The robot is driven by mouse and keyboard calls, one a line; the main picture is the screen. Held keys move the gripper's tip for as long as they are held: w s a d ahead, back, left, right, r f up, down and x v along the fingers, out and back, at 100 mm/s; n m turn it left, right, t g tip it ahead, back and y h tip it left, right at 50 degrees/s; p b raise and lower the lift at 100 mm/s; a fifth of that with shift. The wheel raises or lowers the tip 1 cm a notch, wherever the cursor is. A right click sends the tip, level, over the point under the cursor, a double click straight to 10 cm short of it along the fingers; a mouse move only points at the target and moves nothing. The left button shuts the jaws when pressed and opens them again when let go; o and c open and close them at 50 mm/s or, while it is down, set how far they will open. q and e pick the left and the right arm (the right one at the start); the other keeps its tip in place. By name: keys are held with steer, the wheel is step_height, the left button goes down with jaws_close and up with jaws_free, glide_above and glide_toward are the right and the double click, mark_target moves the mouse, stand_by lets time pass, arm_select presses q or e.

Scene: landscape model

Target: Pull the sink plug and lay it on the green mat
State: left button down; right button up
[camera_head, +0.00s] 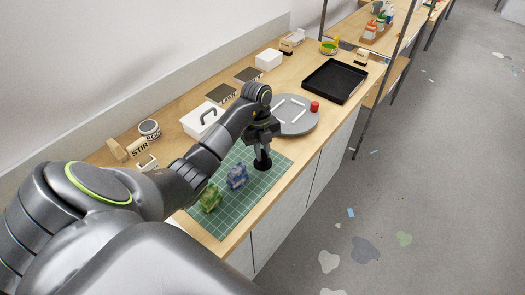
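My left gripper (262,150) reaches in from the left and points down over the green gridded mat (232,214). Its fingers are at a black piece with a round, wider bottom, which looks like the sink plug (263,163). The fingers appear closed around its upper part. The plug is over the mat's upper right part; whether it touches the mat or hangs just above is hard to tell. A round grey disc (309,123) with white bars, possibly the sink, is just beyond the mat. My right gripper is not in view.
A green lump (210,197) and a bluish lump (237,176) stand on the mat. A red cylinder (315,106) is at the disc's right edge. A black tray (334,80) lies farther back. A white handled box (200,119) stands left. The mat's lower right is bare.

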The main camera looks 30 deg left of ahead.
arm_select(q)
steer(key=c, duration=1.3)
jaws_free()
steer(key=shift+c, duration=0.2)
steer(key=shift+w+a+r+p, duration=0.1)
steer(key=shift+a+r+p, duration=0.1)
steer(key=shift+r+p, duration=0.8)
steer(key=shift+w+a+r+p, duration=0.2)
steer(key=shift+r+p, duration=0.4)
steer(key=shift+r, duration=0.75)
steer(key=shift+w+a+r+p, duration=0.1)
steer(key=shift+a+r+p, duration=0.1)
steer(key=shift+r+p, duration=0.8)
steer(key=shift+r, duration=0.15)
